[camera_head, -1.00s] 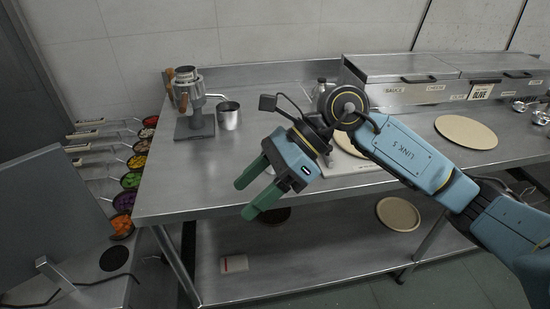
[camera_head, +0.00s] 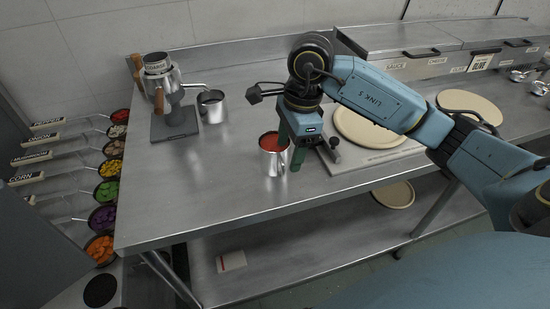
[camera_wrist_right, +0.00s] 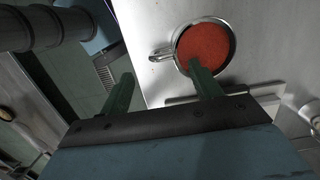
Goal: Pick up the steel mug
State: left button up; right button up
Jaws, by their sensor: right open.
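A steel mug (camera_head: 272,160) filled with red sauce stands upright on the steel table, and its handle is on the right. It also shows from above in the right wrist view (camera_wrist_right: 221,73), with the handle at its left. My right gripper (camera_head: 290,147) is open and points down close beside the mug on its handle side. In the right wrist view the gripper's (camera_wrist_right: 162,84) green fingers are apart; one overlaps the mug's rim and the handle appears between them. I cannot tell whether they touch. My left gripper is not in view.
A second steel cup (camera_head: 212,108) stands by a metal press (camera_head: 172,100) at the back left. A white board (camera_head: 372,160) with a dough disc (camera_head: 368,128) lies right of my gripper. Topping bowls line the left side. The table front left of the mug is clear.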

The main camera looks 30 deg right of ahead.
aim_at(282, 168)
jog(key=f, duration=0.2)
jog(key=a+f, duration=0.1)
jog(key=shift+w+f, duration=0.2)
jog(key=shift+w, duration=0.05)
jog(key=shift+w+a+f, duration=0.1)
jog(key=shift+f, duration=0.5)
jog(key=shift+w+a+f, duration=0.1)
jog(key=shift+f, duration=0.8)
jog(key=shift+c, duration=1.1)
jog(key=c, duration=1)
jog(key=shift+c, duration=0.8)
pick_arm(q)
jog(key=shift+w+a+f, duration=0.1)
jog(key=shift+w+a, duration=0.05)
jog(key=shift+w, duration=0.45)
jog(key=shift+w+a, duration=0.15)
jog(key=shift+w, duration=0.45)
